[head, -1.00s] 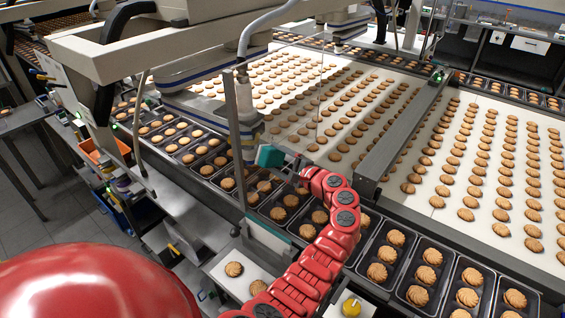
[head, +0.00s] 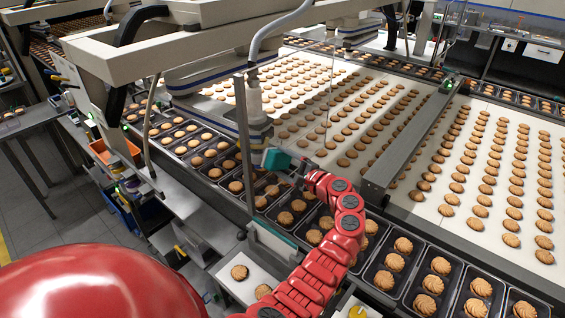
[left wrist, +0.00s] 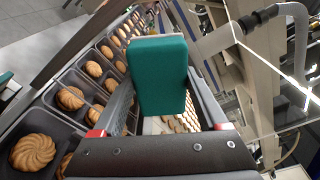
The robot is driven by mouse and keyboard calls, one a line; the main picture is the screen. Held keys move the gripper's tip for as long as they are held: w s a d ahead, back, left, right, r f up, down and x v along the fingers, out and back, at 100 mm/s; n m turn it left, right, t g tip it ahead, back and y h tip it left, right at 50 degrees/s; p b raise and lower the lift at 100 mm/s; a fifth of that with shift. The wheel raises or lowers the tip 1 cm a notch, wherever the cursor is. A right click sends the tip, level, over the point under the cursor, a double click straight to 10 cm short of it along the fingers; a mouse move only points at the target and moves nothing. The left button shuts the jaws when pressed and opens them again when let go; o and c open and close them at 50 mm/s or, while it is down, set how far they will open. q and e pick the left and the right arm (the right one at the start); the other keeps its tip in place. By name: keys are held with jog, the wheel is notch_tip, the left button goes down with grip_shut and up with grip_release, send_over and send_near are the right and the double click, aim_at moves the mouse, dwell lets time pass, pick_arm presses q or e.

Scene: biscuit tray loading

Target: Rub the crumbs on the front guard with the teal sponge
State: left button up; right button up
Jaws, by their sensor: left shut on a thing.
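The teal sponge (head: 277,159) is held at the tip of my left gripper (head: 294,167), just right of a grey upright post (head: 244,150). In the left wrist view the sponge (left wrist: 158,75) stands as a block between the two fingers of my left gripper (left wrist: 158,104), which are shut on it. A clear panel, likely the front guard (head: 329,95), shows faintly beyond the sponge. I cannot tell whether the sponge touches it. I cannot make out crumbs on it. My right gripper is not in view.
Black trays of biscuits (head: 395,262) run along the belt's near edge, below my left arm. The white belt (head: 400,205) carries rows of biscuits. A grey beam (head: 410,140) crosses it. A machine housing (head: 215,65) hangs close above left. A white plate (head: 238,290) holds biscuits.

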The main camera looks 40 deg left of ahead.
pick_arm(q)
jog(key=shift+x, duration=0.8)
jog(key=shift+s+r, duration=0.1)
jog(key=shift+s, duration=0.05)
